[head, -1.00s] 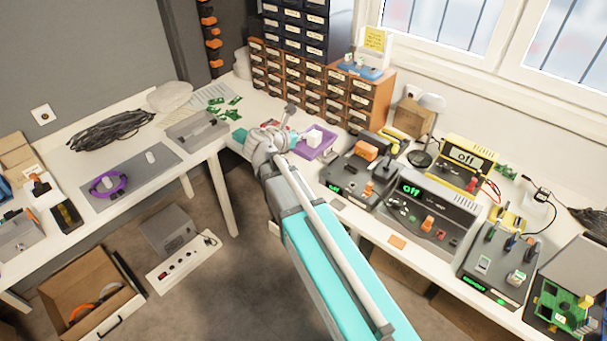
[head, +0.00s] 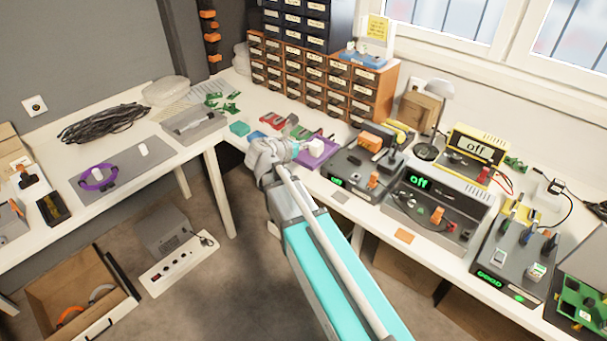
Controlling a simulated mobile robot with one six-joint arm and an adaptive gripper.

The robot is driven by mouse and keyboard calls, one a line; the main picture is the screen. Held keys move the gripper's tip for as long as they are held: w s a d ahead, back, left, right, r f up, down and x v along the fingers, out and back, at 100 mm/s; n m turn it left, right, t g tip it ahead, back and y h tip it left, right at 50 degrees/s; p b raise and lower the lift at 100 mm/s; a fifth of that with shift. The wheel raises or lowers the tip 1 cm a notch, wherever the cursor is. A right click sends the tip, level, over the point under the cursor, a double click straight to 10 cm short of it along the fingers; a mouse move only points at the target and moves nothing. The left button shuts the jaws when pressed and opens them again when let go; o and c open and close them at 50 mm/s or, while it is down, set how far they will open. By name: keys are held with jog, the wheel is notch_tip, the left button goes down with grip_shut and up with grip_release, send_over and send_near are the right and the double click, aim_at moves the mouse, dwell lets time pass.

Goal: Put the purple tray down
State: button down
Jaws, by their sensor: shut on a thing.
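The purple tray (head: 327,157) shows in the head view over the right-hand bench, just left of a dark grey station. A small white block (head: 316,148) sits on it. My gripper (head: 296,149) is at the tray's left side, shut on it. My wrist and arm hide the tray's near left part and most of the fingers. I cannot tell whether the tray touches the bench top or hangs slightly above it.
A teal block (head: 239,128), a red item (head: 270,121) and green pieces (head: 293,127) lie behind and left of the tray. The grey station (head: 352,170) stands close on its right. Brown drawers (head: 340,90) stand behind. The bench's front edge is near.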

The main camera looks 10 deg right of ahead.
aim_at(304, 154)
jog(key=shift+d+f+b, duration=0.15)
jog(key=shift+f+b, duration=1.2)
jog(key=shift+f, duration=0.55)
jog(key=w+f+b, duration=0.3)
jog(key=w, duration=0.1)
jog(key=w+f+b, duration=0.3)
jog(key=w, duration=0.1)
jog(key=w+f+b, duration=0.3)
jog(key=w, duration=0.2)
jog(key=shift+w, duration=0.1)
jog(key=shift+w+f+b, duration=0.45)
jog(key=shift+f+b, duration=0.3)
jog(key=shift+s+f+b, duration=0.1)
jog(key=shift+f+b, duration=0.95)
jog(key=shift+f, duration=0.1)
